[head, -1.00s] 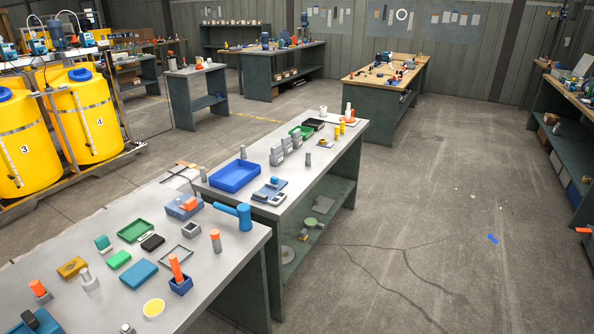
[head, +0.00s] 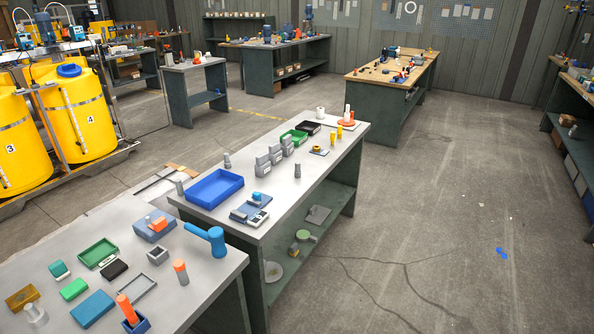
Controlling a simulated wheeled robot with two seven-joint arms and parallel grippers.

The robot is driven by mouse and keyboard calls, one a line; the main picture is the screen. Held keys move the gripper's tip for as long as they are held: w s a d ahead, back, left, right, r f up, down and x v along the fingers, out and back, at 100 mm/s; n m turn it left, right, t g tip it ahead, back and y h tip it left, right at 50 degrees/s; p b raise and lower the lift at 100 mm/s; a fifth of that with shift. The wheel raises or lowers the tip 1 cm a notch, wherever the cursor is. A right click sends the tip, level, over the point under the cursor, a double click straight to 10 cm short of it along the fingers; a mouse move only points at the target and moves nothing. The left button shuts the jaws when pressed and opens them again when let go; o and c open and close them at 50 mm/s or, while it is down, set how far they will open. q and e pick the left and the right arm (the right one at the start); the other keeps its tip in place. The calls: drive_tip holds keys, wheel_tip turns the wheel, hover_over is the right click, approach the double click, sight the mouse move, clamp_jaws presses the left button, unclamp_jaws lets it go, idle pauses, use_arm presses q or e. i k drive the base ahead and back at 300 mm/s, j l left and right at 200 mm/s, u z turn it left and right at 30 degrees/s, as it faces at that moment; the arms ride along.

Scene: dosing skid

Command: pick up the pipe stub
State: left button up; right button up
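I cannot tell for sure which thing is the pipe stub. A plain short grey cylinder (head: 297,171) stands upright near the right edge of the middle bench (head: 262,212). Another small grey cylinder (head: 179,187) stands at that bench's left edge, beside the blue tray. A grey stepped piece (head: 227,160) stands behind the tray. On the near bench a grey cylinder with an orange top (head: 181,272) stands upright. Neither of my grippers is in view.
The near bench (head: 205,297) holds a blue mallet (head: 207,238), a green tray (head: 98,253) and small boxes. The blue tray (head: 215,188) is on the middle bench. Yellow tanks (head: 75,115) stand left.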

sight(297, 172)
drive_tip(key=i+l+u, duration=0.4)
drive_tip(key=i+l, duration=0.7)
